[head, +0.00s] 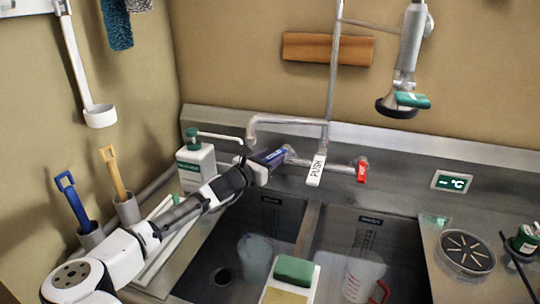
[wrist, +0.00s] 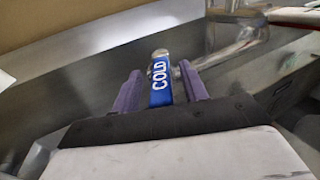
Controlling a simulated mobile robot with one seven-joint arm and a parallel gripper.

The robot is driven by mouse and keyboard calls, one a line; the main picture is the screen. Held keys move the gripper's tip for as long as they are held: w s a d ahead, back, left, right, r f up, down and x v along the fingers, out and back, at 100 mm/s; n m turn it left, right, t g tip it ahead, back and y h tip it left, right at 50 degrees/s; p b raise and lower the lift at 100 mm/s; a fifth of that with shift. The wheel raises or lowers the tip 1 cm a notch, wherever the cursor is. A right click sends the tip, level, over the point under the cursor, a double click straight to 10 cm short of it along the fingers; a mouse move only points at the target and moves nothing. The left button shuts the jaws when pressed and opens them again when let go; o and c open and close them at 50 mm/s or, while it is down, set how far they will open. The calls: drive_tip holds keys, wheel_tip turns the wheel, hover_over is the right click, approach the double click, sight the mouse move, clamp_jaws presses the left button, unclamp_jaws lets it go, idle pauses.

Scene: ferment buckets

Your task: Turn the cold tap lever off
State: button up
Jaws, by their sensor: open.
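The cold tap lever (wrist: 161,82) is blue with white COLD lettering. In the wrist view it lies between the two purple fingers of my gripper (wrist: 161,92), pointing toward the palm. The fingers are open, with a gap visible on the left side; whether the right finger touches the lever I cannot tell. In the head view my gripper (head: 268,158) is at the left end of the tap body, in front of the wall strip, and largely covers the lever. The metal tap (head: 290,122) has its spout above my gripper.
A red lever (head: 361,172) is on the tap's right end, and a white PUSH tag (head: 316,170) hangs mid-tap. A soap bottle (head: 196,160) stands left of my gripper. Below are two sink basins holding a clear jug (head: 255,255) and a red-handled jug (head: 360,280).

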drive_tip(key=shift+c, duration=0.2)
clamp_jaws()
drive_tip(key=shift+f, duration=0.1)
